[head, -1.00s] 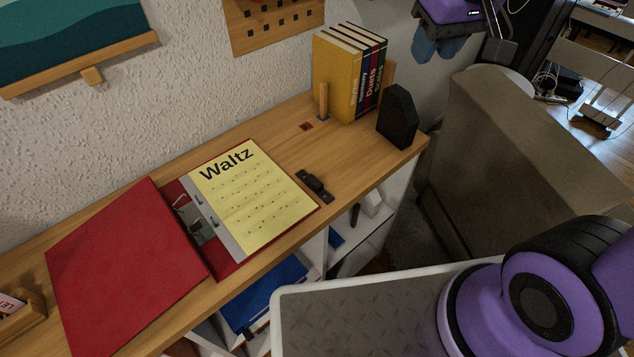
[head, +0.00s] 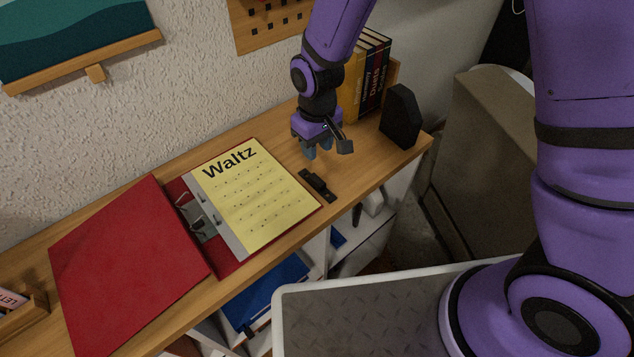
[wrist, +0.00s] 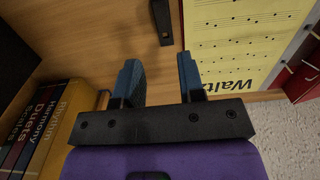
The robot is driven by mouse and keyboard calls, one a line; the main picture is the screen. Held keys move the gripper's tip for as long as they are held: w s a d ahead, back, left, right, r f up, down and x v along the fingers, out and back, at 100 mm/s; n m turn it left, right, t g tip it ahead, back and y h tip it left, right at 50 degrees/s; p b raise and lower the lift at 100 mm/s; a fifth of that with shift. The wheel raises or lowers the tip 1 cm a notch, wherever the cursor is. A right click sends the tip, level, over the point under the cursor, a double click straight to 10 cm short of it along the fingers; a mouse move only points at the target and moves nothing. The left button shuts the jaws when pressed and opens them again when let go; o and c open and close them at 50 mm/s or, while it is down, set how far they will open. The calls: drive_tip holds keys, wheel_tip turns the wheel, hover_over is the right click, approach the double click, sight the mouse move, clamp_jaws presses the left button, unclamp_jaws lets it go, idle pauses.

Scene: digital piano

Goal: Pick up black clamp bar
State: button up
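The black clamp bar (head: 317,185) lies flat on the wooden shelf top, just right of the yellow Waltz sheet. In the wrist view one end of the clamp bar (wrist: 162,22) shows at the top edge, beyond the fingertips; the rest is cut off. My gripper (head: 317,153) is above the shelf, a little behind the bar in the head view. In the wrist view my gripper (wrist: 158,75) shows two blue-grey fingers apart with only bare wood between them. It is open and empty, not touching the bar.
The Waltz sheet (head: 260,205) lies in an open red binder (head: 130,270). Upright books (head: 376,75) and a black bookend-like block (head: 401,117) stand at the right end. The wood (head: 358,165) between bar and block is clear. The wall rises behind.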

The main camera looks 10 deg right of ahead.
sight(317, 179)
drive_tip(key=shift+s+f, duration=0.15)
drive_tip(key=shift+f, duration=2.6)
drive_tip(key=shift+s+f, duration=0.1)
drive_tip(key=shift+f, duration=2.65)
drive_tip(key=c, duration=0.6)
